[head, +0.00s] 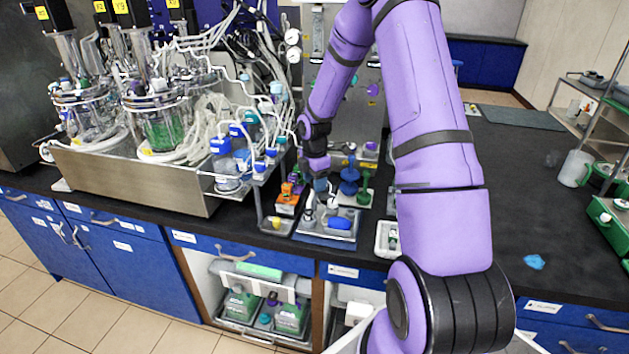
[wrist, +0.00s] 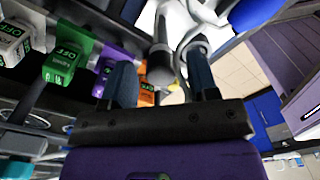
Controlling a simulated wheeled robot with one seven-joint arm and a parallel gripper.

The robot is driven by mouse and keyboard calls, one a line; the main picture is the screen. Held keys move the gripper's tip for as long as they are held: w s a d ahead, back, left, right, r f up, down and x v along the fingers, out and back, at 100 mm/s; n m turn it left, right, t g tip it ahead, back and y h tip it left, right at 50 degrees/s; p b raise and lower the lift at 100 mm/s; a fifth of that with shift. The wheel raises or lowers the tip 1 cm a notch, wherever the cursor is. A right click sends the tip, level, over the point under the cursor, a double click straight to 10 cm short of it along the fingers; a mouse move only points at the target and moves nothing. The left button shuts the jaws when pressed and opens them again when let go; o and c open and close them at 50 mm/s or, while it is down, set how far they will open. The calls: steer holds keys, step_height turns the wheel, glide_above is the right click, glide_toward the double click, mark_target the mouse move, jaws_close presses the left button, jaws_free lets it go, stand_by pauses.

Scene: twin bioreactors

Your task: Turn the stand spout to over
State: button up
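My gripper (wrist: 163,88) points down over the bench, its two dark fingers apart in the wrist view. A dark grey metal cylinder (wrist: 160,62) shows between and beyond the fingers, with a gap to the left finger. A light ring-shaped metal end (wrist: 196,46) lies close to the right finger; I cannot tell if they touch. Either may belong to the stand spout, but I cannot tell which. In the head view my gripper (head: 320,186) is just above a blue-grey tray (head: 322,241) of small metal fittings. The spout's angle cannot be made out.
Blue and green valve-like pieces (head: 349,178) stand just behind the gripper, and an orange block (head: 287,199) is to its left. A white tray (head: 387,240) is to the right. Glass reactors (head: 160,125) fill the left. The bench at right is mostly clear.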

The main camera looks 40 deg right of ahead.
step_height(320, 180, up, 11)
stand_by(0.7)
stand_by(0.4)
